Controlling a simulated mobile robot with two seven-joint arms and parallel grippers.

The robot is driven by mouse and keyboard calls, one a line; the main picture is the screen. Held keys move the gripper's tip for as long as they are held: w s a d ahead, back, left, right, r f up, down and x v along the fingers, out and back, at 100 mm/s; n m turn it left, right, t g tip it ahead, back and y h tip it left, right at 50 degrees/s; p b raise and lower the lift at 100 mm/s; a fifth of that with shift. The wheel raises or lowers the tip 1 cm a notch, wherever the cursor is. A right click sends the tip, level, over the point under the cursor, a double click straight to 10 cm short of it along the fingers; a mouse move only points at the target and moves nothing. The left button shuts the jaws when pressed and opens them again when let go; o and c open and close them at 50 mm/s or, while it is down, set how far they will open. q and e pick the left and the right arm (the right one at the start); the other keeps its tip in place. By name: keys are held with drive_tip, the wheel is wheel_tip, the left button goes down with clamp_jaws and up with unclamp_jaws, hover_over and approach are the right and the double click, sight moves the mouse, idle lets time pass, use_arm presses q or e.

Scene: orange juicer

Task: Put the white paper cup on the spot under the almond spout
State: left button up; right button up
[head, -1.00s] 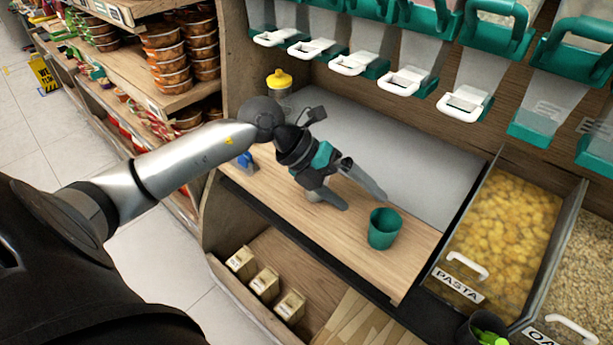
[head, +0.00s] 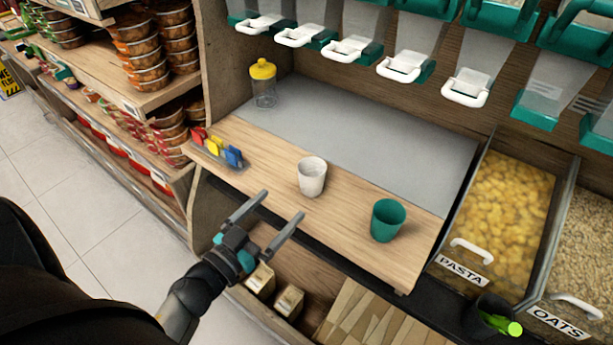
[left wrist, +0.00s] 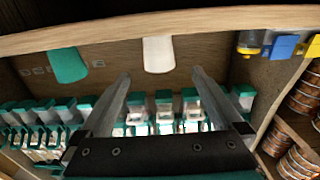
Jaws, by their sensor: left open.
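The white paper cup (head: 312,177) stands upright on the wooden counter strip (head: 270,170), left of a green cup (head: 387,220). My left gripper (head: 281,206) is open and empty, in front of the counter's edge, its fingers pointing toward the white cup without touching it. In the left wrist view the white cup (left wrist: 158,54) shows beyond the open fingertips (left wrist: 160,74), with the green cup (left wrist: 67,65) to its left. Dispenser spouts with white handles (head: 405,66) hang in a row above the counter; I cannot read which holds almonds. My right gripper is not in view.
A yellow-lidded jar (head: 263,84) stands at the back left, and a holder with coloured clips (head: 218,150) at the counter's left end. Pasta (head: 505,205) and oats (head: 590,250) bins are at right. The grey panel (head: 360,135) behind the cups is bare.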

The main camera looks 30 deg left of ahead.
use_arm(q)
drive_tip(key=b, duration=0.2)
approach(318, 168)
drive_tip(key=w, duration=0.4)
drive_tip(key=shift+w+d, duration=0.3)
drive_tip(key=shift+w, duration=0.05)
drive_tip(key=shift+w+d+f+b, duration=0.1)
drive_tip(key=shift+w+d+b, duration=0.1)
drive_tip(key=shift+w, duration=0.75)
drive_tip(key=shift+w+d+b, duration=0.15)
drive_tip(key=shift+w+b, duration=0.05)
drive_tip(key=shift+w, duration=0.75)
drive_tip(key=shift+w+d+f+b, duration=0.1)
drive_tip(key=shift+w+d+b, duration=0.1)
drive_tip(key=shift+w, duration=0.75)
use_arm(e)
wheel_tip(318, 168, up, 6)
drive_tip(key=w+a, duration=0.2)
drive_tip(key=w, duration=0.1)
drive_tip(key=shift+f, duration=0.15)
use_arm(q)
drive_tip(key=c, duration=1.5)
drive_tip(key=shift+r, duration=0.15)
